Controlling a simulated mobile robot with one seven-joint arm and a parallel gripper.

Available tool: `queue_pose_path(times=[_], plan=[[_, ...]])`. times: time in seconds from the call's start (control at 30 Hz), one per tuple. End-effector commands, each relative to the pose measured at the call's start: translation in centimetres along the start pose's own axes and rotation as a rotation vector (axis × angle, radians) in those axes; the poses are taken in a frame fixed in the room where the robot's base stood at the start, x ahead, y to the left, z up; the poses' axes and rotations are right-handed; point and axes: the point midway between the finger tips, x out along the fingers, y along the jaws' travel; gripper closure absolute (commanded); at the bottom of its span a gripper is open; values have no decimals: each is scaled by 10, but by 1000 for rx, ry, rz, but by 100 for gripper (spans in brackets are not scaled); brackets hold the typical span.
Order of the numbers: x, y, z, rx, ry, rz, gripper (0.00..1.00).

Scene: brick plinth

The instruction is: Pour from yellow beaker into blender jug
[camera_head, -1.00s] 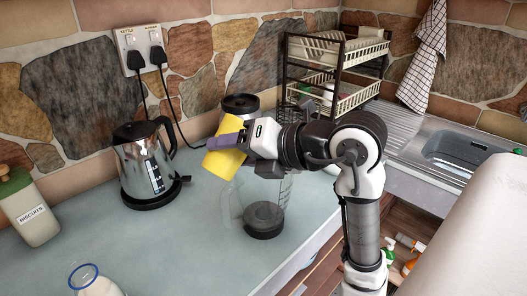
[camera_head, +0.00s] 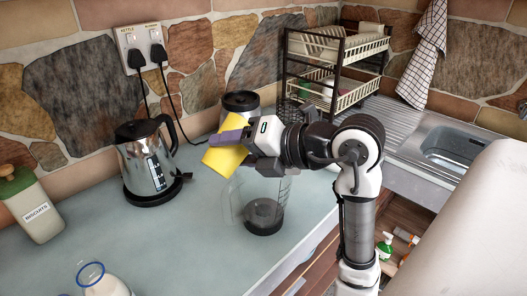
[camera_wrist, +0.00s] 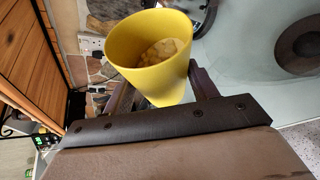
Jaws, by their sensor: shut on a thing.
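My gripper (camera_head: 236,137) is shut on the yellow beaker (camera_head: 224,158), which is tilted and held above the counter. In the wrist view the beaker (camera_wrist: 150,77) is between the fingers, its mouth open towards the camera, with small pale-yellow pieces (camera_wrist: 165,51) inside. The clear blender jug (camera_head: 280,193), with a dark bottom, stands upright on the counter below and slightly right of the beaker, partly behind my gripper. Its dark round bottom (camera_wrist: 300,46) appears at the right of the wrist view. I cannot tell whether anything is in the jug.
A steel kettle (camera_head: 148,160) stands left of the beaker. A dark and silver appliance (camera_head: 240,103) stands behind it. A biscuits jar (camera_head: 34,207) and a blue-rimmed bottle (camera_head: 97,282) are at the left. A dish rack (camera_head: 335,68) and sink (camera_head: 447,150) lie right.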

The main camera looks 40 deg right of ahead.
Motion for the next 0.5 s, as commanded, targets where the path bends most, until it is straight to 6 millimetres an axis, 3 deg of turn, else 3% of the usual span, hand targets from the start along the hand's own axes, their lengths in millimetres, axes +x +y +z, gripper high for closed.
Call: queue_pose_path(times=[0.5], plan=[[0,-2,0,64,12,28,68]])
